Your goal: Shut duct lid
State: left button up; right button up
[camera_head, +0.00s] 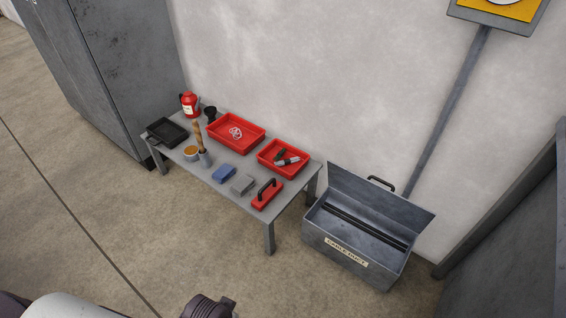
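The duct is a grey metal box (336,259) on the floor at the right, against the wall, with a label on its front that reads like "CABLE DUCT". Its lid (362,198) stands open, tilted back toward the wall, with a dark handle (380,183) at its top edge. Dark bars or cables (365,226) run lengthwise inside the box. Parts of my own arm show at the bottom edge, well apart from the duct. No gripper fingers can be made out in this view.
A grey table (238,207) left of the duct holds two red trays (256,145), a red canister (190,105), a black tray (182,143), a red-based handled tool (267,195) and small items. Cabinets stand at far left and right. The floor in front is clear.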

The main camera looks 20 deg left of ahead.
aim_at(415, 218)
jog(key=i+j+u, duration=0.15)
jog(key=i, duration=0.35)
jog(key=i+j+u, duration=0.15)
jog(key=i, duration=0.35)
jog(key=j, duration=0.1)
